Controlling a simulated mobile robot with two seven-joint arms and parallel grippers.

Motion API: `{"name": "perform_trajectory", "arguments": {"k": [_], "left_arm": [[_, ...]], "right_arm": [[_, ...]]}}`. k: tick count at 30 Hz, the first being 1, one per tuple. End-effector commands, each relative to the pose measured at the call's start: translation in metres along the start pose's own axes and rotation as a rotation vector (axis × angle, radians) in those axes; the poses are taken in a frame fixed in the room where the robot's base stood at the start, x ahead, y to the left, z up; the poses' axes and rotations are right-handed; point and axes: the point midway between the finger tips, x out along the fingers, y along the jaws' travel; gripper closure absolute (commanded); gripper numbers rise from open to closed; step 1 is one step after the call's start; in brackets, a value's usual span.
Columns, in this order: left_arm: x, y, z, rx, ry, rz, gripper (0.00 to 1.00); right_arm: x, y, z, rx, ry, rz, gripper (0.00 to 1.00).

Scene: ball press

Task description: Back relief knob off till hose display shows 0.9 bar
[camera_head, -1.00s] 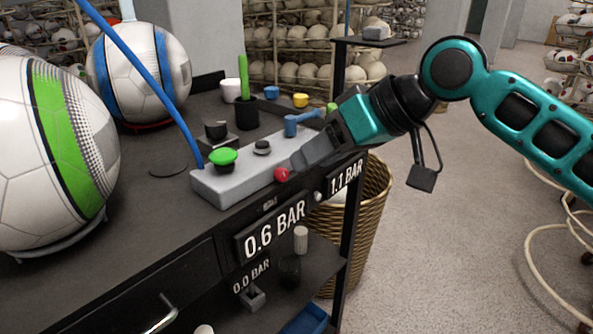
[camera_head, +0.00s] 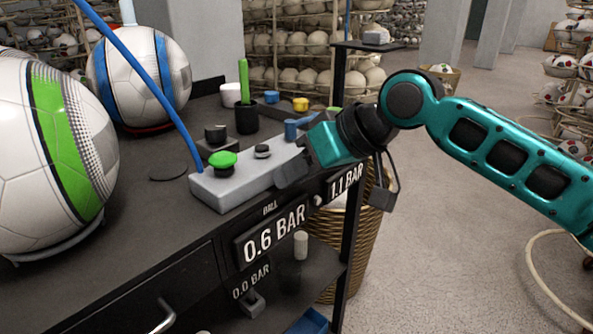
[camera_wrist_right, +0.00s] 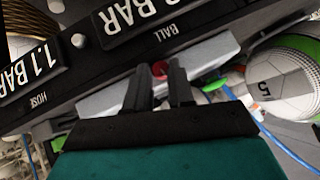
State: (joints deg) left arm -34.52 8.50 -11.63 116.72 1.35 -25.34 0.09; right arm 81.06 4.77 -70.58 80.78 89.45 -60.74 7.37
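The relief knob (camera_wrist_right: 160,69) is a small red knob on the front of the grey block (camera_head: 225,186). It shows between my right fingertips in the right wrist view and is hidden in the head view. My right gripper (camera_head: 283,178) is at the block's front face. Its two dark fingers (camera_wrist_right: 160,80) stand apart around the knob with little gap. I cannot tell whether they press on it. The hose display (camera_head: 345,179) reads 1.1 BAR, and the ball display (camera_head: 274,233) reads 0.6 BAR. My left gripper is not in view.
A blue-handled part (camera_head: 291,128) is close to my right gripper. Two large balls stand at the left. A wicker basket (camera_head: 362,245) is beside the bench.

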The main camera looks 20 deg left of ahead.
Motion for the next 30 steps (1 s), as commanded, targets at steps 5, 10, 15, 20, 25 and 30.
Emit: {"name": "perform_trajectory", "arguments": {"k": [5,10,15,20,25,30], "left_arm": [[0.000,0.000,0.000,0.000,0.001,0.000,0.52],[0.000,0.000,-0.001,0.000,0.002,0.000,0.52],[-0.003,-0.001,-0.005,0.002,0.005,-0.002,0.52],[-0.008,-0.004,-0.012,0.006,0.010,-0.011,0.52],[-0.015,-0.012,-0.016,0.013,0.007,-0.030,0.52],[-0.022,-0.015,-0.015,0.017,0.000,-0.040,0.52]], "right_arm": [[0.000,0.000,0.000,0.000,0.000,0.000,0.97],[0.000,0.000,0.000,0.000,0.000,0.000,1.00],[-0.001,-0.001,-0.001,-0.016,-0.001,0.016,1.00],[-0.002,-0.004,-0.002,-0.065,-0.001,0.062,1.00],[-0.003,-0.007,-0.002,-0.147,-0.002,0.143,1.00],[-0.002,-0.009,-0.001,-0.239,-0.003,0.236,1.00]]}}
